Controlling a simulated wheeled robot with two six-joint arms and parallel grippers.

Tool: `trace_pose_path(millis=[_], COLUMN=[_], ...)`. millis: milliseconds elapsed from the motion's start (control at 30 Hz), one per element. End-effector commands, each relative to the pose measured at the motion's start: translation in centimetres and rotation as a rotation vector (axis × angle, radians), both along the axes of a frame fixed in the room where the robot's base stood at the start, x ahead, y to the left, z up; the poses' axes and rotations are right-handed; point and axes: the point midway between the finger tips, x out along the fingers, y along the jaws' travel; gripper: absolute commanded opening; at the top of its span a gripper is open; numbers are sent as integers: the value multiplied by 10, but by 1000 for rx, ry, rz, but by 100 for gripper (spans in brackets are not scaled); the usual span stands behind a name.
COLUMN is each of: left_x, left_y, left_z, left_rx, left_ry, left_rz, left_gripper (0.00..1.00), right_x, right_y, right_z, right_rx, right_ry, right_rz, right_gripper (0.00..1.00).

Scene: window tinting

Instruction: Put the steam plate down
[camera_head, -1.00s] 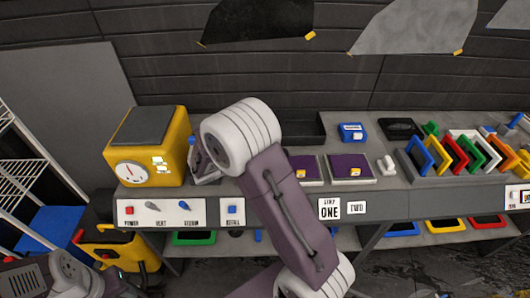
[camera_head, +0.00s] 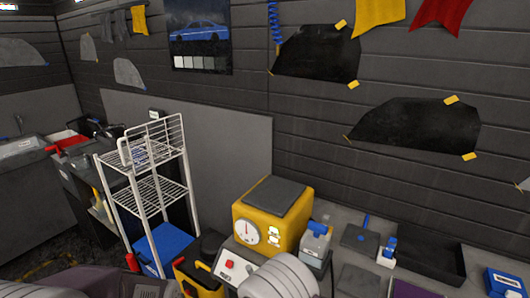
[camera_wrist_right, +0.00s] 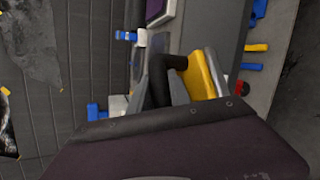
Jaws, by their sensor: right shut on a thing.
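My right gripper shows in the wrist view as a dark purple body (camera_wrist_right: 190,150) across the bottom. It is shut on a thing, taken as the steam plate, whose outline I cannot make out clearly. A bent black part and a yellow piece (camera_wrist_right: 205,75) stand just beyond the body; I cannot tell whether they belong to the held thing. A yellow box (camera_head: 272,215) with a gauge and dark flat top sits on the bench.
Right of the box stand a grey blue-topped device (camera_head: 316,240), a dark plate with a blue handle (camera_head: 360,236) and a blue-topped bottle (camera_head: 388,252). A black tray (camera_head: 430,258) lies further right. A white wire rack (camera_head: 150,180) stands left.

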Motion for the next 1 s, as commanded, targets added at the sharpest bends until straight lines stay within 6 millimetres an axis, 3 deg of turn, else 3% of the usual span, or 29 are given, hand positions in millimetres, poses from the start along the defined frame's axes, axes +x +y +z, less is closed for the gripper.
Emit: trace_pose_path(millis=[100, 1000], left_x=[0, 0], left_y=[0, 0], left_z=[0, 0], left_rx=[0, 0], left_ry=[0, 0], left_rz=[0, 0], left_gripper=[36, 36], right_x=[-6, -5], right_y=[-4, -3], right_z=[-9, -8], right_rx=[2, 1], right_ry=[-5, -4], right_rz=[-42, -69], right_gripper=[0, 0])
